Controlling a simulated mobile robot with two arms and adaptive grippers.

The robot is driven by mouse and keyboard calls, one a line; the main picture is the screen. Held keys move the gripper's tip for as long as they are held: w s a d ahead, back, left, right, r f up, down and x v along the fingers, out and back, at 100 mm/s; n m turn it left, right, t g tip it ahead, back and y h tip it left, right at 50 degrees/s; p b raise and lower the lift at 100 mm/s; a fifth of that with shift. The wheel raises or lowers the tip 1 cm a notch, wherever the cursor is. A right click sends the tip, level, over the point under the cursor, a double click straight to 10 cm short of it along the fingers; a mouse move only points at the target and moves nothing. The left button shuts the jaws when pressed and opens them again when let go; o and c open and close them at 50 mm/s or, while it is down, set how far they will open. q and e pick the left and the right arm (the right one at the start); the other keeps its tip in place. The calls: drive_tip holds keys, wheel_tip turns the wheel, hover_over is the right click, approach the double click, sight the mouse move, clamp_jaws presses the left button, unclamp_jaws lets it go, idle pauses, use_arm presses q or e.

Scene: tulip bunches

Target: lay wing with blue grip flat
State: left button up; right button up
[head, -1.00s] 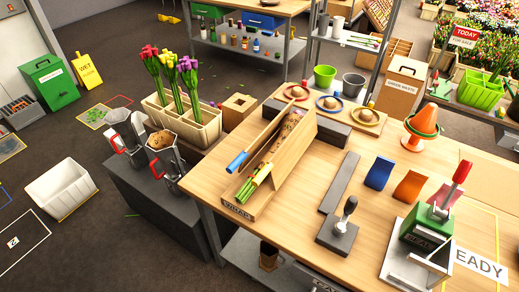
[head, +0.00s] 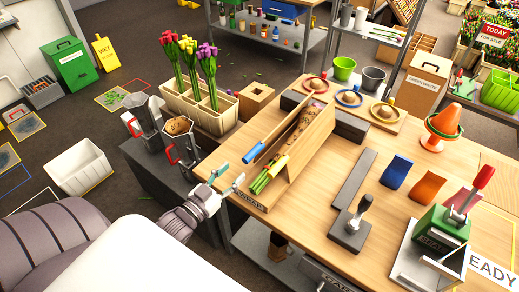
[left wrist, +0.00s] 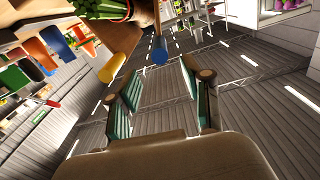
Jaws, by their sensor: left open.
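The wooden wrap station (head: 262,204) stands on the table with a tulip bunch (head: 265,176) lying in it, green stems toward the front. The wing with the blue grip (head: 254,152) is raised along the left side of the bunch. A second wing with a yellow grip (head: 281,164) is raised along the right side. My left gripper (head: 231,178) is open and empty, in front of and left of the station, apart from the blue grip. In the left wrist view the blue grip (left wrist: 160,52) is beyond the open fingers, with the yellow grip (left wrist: 115,65) to its left. My right gripper is not in view.
A planter with tulips (head: 199,110) and metal cans (head: 179,130) stand left of the table. A stamp press (head: 440,235), blue pouch (head: 396,172) and flat grey weight (head: 350,232) are on the right.

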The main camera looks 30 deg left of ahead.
sight(260, 146)
use_arm(q)
drive_tip(key=w, duration=0.3)
drive_tip(key=w+p, duration=0.1)
drive_tip(key=w, duration=0.3)
drive_tip(key=w+d+p, duration=0.1)
drive_tip(key=w, duration=0.3)
drive_tip(key=shift+w, duration=0.2)
clamp_jaws()
